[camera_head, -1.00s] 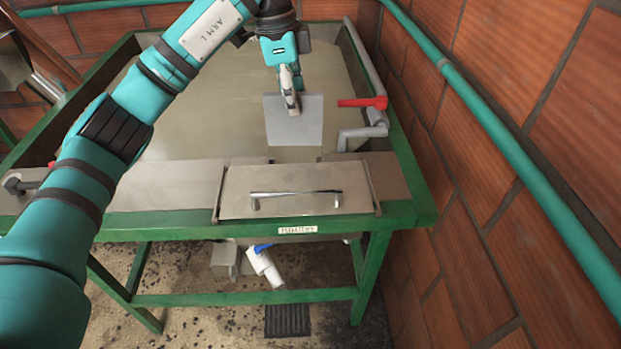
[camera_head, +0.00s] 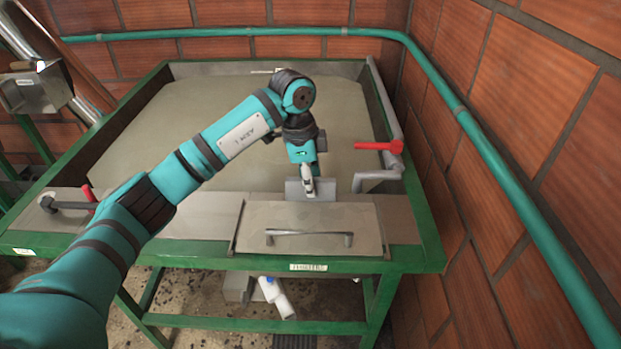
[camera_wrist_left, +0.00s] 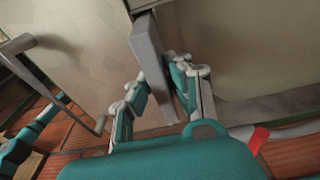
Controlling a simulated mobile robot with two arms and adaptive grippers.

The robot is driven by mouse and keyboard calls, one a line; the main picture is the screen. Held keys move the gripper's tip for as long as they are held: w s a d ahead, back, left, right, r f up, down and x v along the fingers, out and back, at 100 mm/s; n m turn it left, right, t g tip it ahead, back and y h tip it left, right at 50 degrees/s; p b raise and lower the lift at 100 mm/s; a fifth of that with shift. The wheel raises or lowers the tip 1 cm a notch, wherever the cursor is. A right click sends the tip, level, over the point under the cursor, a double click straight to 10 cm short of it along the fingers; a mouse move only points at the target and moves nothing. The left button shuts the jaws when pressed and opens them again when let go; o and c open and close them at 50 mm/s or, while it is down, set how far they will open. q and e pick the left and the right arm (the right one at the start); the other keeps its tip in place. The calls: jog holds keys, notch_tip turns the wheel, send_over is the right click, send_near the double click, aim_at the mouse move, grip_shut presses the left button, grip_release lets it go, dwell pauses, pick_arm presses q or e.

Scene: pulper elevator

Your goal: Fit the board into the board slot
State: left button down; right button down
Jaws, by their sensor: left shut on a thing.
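The board (camera_head: 326,189) is a small grey plate. My left gripper (camera_head: 308,188) is shut on it from above. In the head view the board stands upright at the tank's front ledge, just behind the metal cover (camera_head: 310,219). Its lower edge meets the back of the cover in the picture. The board slot is hidden there, so I cannot tell how deep the board sits. In the left wrist view the board (camera_wrist_left: 147,50) shows nearly edge-on between the fingers. My right gripper is in neither view.
The green-framed tank (camera_head: 410,215) has a wide pale basin behind the board. A red-handled valve (camera_head: 380,146) and grey pipe (camera_head: 378,180) stand close on the right. Another red handle (camera_head: 90,199) is at the left. A brick wall (camera_head: 500,150) with a teal pipe bounds the right side.

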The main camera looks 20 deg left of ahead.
pick_arm(q)
jog(key=shift+f, duration=0.1)
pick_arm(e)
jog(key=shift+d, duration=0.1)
pick_arm(q)
jog(key=shift+f, duration=0.1)
jog(key=c, duration=1.3)
grip_release()
jog(key=shift+o, duration=0.2)
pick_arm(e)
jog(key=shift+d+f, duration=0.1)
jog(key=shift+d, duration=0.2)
